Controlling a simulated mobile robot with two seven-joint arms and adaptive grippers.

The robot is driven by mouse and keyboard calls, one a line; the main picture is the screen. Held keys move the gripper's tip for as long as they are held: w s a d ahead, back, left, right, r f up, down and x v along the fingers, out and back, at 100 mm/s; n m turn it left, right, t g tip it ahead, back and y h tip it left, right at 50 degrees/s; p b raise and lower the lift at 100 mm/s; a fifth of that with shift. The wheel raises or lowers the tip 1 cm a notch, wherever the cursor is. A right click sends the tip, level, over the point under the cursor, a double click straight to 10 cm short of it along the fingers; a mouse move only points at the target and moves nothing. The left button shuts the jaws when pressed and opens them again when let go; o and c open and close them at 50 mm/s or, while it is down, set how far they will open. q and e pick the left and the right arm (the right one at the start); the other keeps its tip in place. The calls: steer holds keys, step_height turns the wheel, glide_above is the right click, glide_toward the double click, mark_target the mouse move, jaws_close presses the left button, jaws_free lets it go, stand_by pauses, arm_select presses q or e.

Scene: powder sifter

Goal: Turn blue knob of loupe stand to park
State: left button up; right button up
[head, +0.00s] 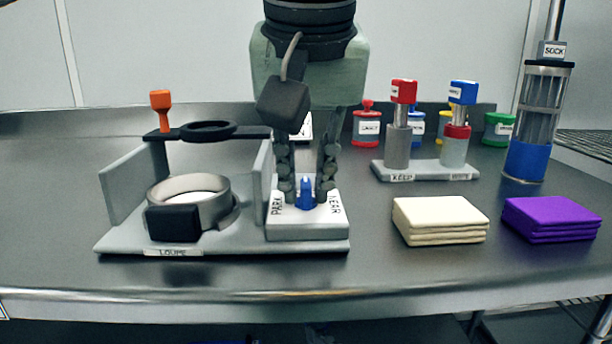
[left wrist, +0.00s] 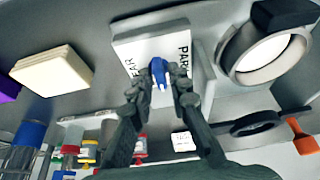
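The loupe stand (head: 120,238) is a grey base with a metal ring (head: 190,190) and a black loupe arm above it. Its blue knob (head: 306,193) sits on a pale block at the right end, between the words PARK on the left and NEAR on the right. The knob also shows in the left wrist view (left wrist: 159,70), where PARK is on the right. My left gripper (head: 304,192) reaches down from above with its fingers apart, one on each side of the knob. I cannot tell whether either finger touches it. My right gripper is not in view.
A cream cloth stack (head: 440,220) and a purple one (head: 550,218) lie to the right. Behind them are a holder (head: 425,170) with red- and blue-topped tools, small jars, and a tall SOCK cylinder (head: 540,110). The table front is clear. An orange knob (head: 161,105) tops the loupe arm.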

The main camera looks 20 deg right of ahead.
arm_select(q)
jaws_close()
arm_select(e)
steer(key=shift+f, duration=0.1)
